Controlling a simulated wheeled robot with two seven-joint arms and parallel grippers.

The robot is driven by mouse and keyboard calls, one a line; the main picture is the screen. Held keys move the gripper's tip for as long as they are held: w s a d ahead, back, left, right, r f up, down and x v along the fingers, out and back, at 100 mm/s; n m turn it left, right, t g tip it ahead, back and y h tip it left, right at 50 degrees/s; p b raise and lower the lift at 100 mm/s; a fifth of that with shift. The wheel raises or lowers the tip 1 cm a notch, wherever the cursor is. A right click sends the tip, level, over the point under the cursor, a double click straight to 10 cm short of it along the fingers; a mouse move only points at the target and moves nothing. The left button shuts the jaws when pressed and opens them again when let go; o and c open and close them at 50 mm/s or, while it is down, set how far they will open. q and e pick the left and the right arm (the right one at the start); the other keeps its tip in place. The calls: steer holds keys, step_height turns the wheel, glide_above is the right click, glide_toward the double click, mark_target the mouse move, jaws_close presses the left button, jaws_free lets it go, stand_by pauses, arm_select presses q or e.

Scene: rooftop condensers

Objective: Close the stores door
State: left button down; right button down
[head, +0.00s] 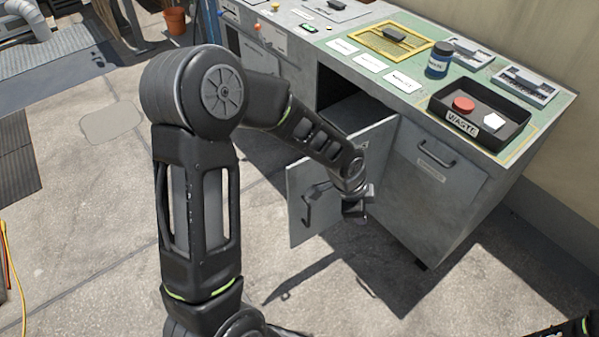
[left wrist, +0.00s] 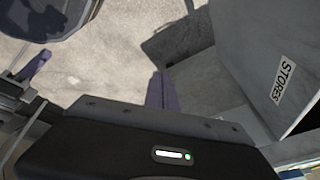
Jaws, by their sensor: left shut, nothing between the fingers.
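The stores door (head: 299,227) is a grey cabinet door that stands open, swung out from the bench over the concrete floor. Its dark bar handle (head: 308,208) is on the face toward me. The dark cabinet opening (head: 338,88) shows behind it. My left gripper (head: 355,207) is shut and empty, in front of the door and to the right of the handle in the head view. I cannot tell whether it touches the door. My forearm and wrist hide part of the door. In the left wrist view, a grey panel bears a STORES label (left wrist: 284,81).
The bench top (head: 345,60) holds a black WASTE tray (head: 437,105) with a red and a white piece, and a blue jar (head: 439,60). A shut front (head: 422,200) with a handle is right of the opening.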

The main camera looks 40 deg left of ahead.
mark_target(297, 172)
arm_select(q)
steer(key=s+a+r+m+g+y, duration=0.1)
steer(key=a+r+m+y, duration=0.3)
steer(key=a+r+m, duration=0.6)
steer(key=a+r, duration=0.2)
steer(key=a, duration=0.1)
steer(key=shift+s+a+g+y, duration=0.25)
steer(key=shift+a+g+y, duration=0.05)
steer(key=shift+g, duration=0.1)
steer(key=a+f, duration=0.2)
steer(key=f, duration=0.1)
steer(key=w+a+f+b, duration=0.1)
steer(key=a+f, duration=0.1)
steer(key=f, duration=0.1)
steer(key=w+a+f, duration=0.1)
steer(key=a+f, duration=0.1)
steer(key=f, duration=0.1)
steer(key=shift+w+f, duration=0.2)
steer(key=shift+f, duration=0.15)
